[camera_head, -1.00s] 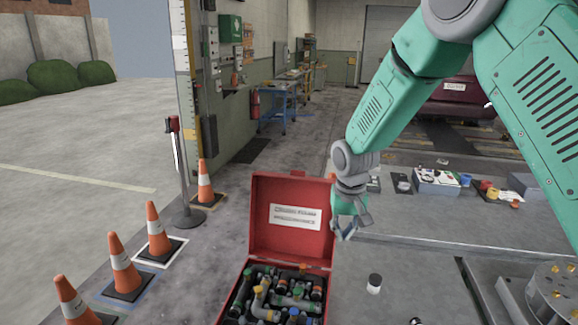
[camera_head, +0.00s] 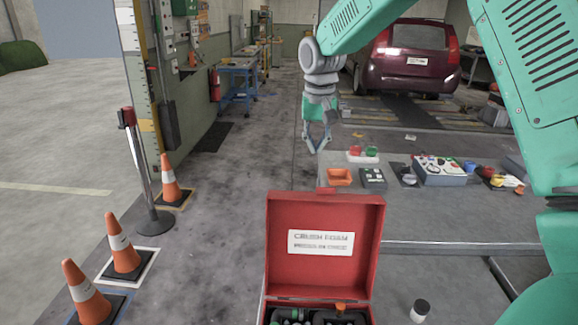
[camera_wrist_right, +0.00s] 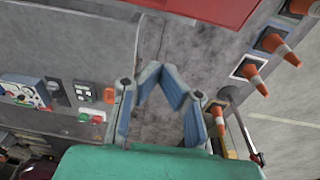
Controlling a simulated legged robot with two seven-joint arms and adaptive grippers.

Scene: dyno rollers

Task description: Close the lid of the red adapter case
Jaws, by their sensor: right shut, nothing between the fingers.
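The red adapter case (camera_head: 370,311) is at the bottom centre of the head view, cut off by the frame edge. Its lid (camera_head: 322,268) stands open and upright, with a white label (camera_head: 321,242) on its inner face. Dark adapters show inside the case at the bottom edge. My right gripper (camera_head: 317,142) is shut and empty, pointing down beyond and above the lid, apart from it. In the right wrist view a red surface, likely the lid (camera_wrist_right: 200,10), crosses the top, clear of the fingers. My left gripper is not in view.
A grey bench top (camera_head: 440,220) lies right of the case, with an orange tray (camera_head: 340,177), a dark box (camera_head: 373,178) and other small items. A black-and-white cylinder (camera_head: 420,310) stands near the case. Traffic cones (camera_head: 122,243) stand at the left.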

